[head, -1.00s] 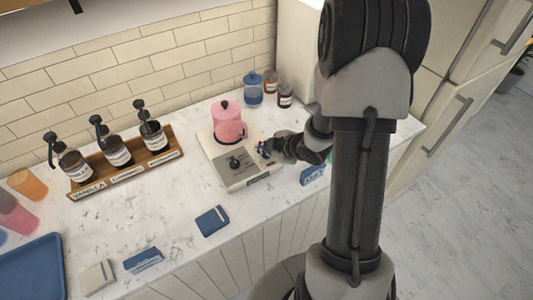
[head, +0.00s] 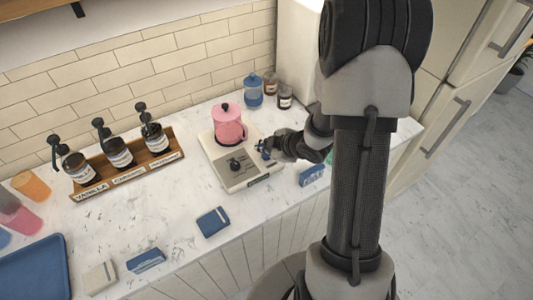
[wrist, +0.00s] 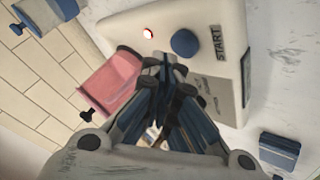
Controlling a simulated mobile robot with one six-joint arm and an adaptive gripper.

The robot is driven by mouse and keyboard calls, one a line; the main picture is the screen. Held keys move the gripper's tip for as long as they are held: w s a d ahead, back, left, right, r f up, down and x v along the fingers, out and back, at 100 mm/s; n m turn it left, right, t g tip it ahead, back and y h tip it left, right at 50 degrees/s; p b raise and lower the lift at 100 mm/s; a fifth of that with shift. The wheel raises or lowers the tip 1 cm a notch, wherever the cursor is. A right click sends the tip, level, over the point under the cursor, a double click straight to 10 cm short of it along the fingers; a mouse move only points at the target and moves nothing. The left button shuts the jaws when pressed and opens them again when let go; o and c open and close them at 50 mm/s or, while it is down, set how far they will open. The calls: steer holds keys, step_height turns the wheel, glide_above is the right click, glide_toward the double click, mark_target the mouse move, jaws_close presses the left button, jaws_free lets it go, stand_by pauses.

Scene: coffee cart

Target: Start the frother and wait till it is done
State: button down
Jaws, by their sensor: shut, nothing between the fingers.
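The frother has a pale, flat base (head: 258,180) with a grey top panel and a dark knob (head: 235,164). A pink lidded jug (head: 227,122) stands upright at its back; part of it shows in the wrist view (wrist: 112,80). In the wrist view a round blue button (wrist: 184,42) sits beside a START label (wrist: 217,42). A small light with a red edge (wrist: 148,33) is on the same face. My gripper (head: 262,148) is at the right side of the base. Its fingertips (wrist: 165,62) are together and empty, close to the button; contact cannot be told.
A wooden rack (head: 128,178) of pump bottles stands at the left. Jars (head: 284,97) stand behind the frother. A blue box (head: 311,175) and a dark blue item (head: 213,221) lie near the counter's front. A blue tray (head: 35,268) is at the left.

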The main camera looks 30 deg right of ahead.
steer(key=shift+r, duration=0.1)
step_height(320, 180, up, 5)
steer(key=p, duration=0.4)
stand_by(0.8)
step_height(320, 180, up, 8)
steer(key=m+h+b, duration=0.1)
steer(key=m+h, duration=0.2)
glide_above(265, 156)
steer(key=d, duration=0.1)
steer(key=s+a+r+m+g+h+b, duration=0.1)
steer(key=s+a+r+m+g+h, duration=0.1)
steer(key=s+r+m, duration=0.4)
steer(key=s+a+r+m+g+y+b, duration=0.1)
steer(key=s+a, duration=0.5)
steer(key=s, duration=0.3)
steer(key=s+a+r+m+g+y+b, duration=0.1)
steer(key=s+a+r, duration=0.1)
steer(key=s+a, duration=0.4)
steer(key=s, duration=0.4)
steer(key=shift+s+a+m+y, duration=0.25)
steer(key=shift+m+y, duration=0.15)
